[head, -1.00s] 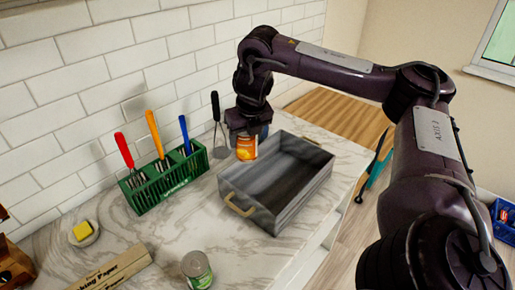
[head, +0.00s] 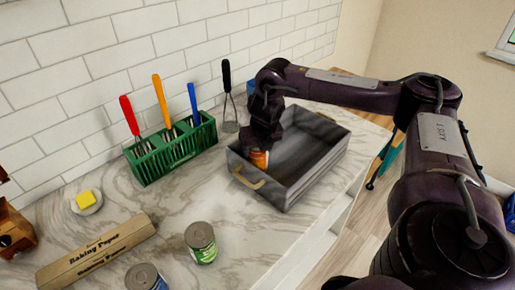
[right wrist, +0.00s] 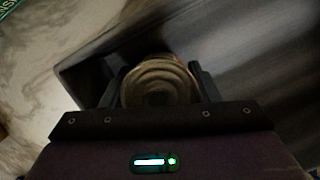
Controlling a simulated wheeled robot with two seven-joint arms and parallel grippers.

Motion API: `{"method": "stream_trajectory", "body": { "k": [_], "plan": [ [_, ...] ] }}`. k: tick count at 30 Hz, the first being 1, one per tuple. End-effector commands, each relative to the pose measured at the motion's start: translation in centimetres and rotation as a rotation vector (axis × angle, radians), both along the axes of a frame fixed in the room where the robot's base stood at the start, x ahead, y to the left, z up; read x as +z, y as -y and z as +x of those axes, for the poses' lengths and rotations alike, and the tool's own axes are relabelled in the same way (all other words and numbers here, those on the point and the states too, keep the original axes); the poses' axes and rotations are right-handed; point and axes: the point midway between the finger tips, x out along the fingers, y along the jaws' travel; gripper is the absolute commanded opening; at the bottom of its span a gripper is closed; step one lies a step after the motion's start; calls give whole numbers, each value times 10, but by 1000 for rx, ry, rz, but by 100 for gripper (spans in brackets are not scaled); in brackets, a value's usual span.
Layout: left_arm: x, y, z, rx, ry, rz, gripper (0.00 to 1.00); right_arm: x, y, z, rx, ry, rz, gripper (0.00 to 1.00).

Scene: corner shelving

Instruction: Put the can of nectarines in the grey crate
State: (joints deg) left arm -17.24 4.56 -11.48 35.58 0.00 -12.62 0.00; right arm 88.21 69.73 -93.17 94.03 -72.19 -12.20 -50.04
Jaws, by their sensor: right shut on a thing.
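The can with an orange label (head: 259,159), which looks like the nectarines, is upright or nearly so at the left end of the grey crate (head: 312,182). My right gripper (head: 260,148) is shut on it from above. In the right wrist view the can's round metal top (right wrist: 160,82) sits between the two fingers, with the crate's grey wall (right wrist: 85,75) beside it. The can's lower part is inside the crate's outline; I cannot tell whether it touches the floor. The label's words are too small to read. My left gripper is not in view.
A green caddy (head: 172,152) with red, orange and blue-handled utensils stands left of the crate. A green-labelled can (head: 201,243), another can (head: 146,277), a baking paper box (head: 98,253) and a yellow item on a dish (head: 87,201) are nearer. The crate's right part is empty.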

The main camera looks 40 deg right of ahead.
Motion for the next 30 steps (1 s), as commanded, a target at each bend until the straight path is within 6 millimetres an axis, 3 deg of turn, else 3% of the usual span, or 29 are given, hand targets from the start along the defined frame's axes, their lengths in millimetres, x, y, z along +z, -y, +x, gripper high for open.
{"method": "stream_trajectory", "body": {
  "k": [8, 9, 14, 23, 30],
  "plan": [
    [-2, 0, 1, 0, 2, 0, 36, -3, 0, 1, 0, 1, 1, 23],
    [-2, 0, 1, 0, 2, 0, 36, -4, 0, 0, 1, 0, 0, 57],
    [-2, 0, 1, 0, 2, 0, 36, -3, 0, 0, 1, 0, 0, 77],
    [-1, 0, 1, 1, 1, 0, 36, -1, 0, 0, 1, 1, 0, 77],
    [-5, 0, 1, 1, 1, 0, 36, 28, -3, -7, 3, 6, 2, 77]
  ]
}}
